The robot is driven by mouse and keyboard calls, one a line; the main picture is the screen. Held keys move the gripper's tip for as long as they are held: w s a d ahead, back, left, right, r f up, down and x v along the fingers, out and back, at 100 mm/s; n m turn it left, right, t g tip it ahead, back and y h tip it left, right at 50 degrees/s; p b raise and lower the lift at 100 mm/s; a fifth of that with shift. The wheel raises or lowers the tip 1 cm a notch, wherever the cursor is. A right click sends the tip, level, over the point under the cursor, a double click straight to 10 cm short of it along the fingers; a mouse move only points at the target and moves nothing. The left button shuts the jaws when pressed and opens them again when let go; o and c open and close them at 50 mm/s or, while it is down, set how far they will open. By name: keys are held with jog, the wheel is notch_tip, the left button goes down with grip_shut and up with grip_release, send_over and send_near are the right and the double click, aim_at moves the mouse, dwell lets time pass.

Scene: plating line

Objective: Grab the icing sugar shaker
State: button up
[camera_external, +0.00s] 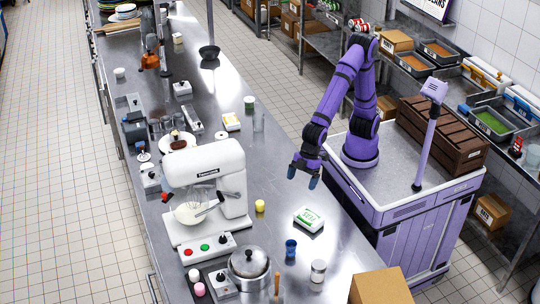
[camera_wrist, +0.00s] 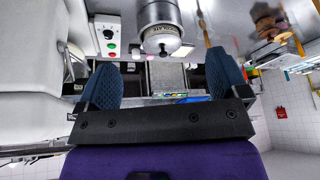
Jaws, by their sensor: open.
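A small silver-topped canister (camera_external: 318,270), which looks like the shaker, stands upright on the steel counter (camera_external: 342,262) near its front right. Its label is too small to read. My gripper (camera_external: 303,179) hangs above the counter's right edge, farther back than the canister and apart from it. In the wrist view my gripper (camera_wrist: 165,84) shows two blue fingers spread wide, with nothing held between them. I cannot make out the canister for certain in the wrist view.
A blue cup (camera_external: 290,249) and a green-and-white pack (camera_external: 309,220) stand near the canister. A lidded pot (camera_external: 249,263) is to its left, a cardboard box (camera_external: 381,287) to its right. A white mixer (camera_external: 205,165) stands left of my gripper.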

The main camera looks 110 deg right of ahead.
jog(key=a+f+n, duration=0.1)
jog(key=a+f, duration=0.8)
jog(key=a, duration=0.2)
jog(key=n, duration=0.1)
send_near(321, 261)
jog(key=w+f, duration=0.1)
jog(key=f, duration=0.1)
jog(key=shift+n+g, duration=0.3)
jog(key=shift+g, duration=0.1)
jog(key=x, duration=0.5)
jog(key=shift+a+r, duration=0.15)
jog(key=shift+a, duration=0.1)
jog(key=shift+y, duration=0.3)
jog(key=shift+w+x, duration=0.1)
jog(key=shift+x, duration=1.45)
jog(key=shift+w+x, duration=0.15)
jog(key=shift+x, duration=1.45)
jog(key=shift+r, duration=0.1)
jog(key=c, duration=1.1)
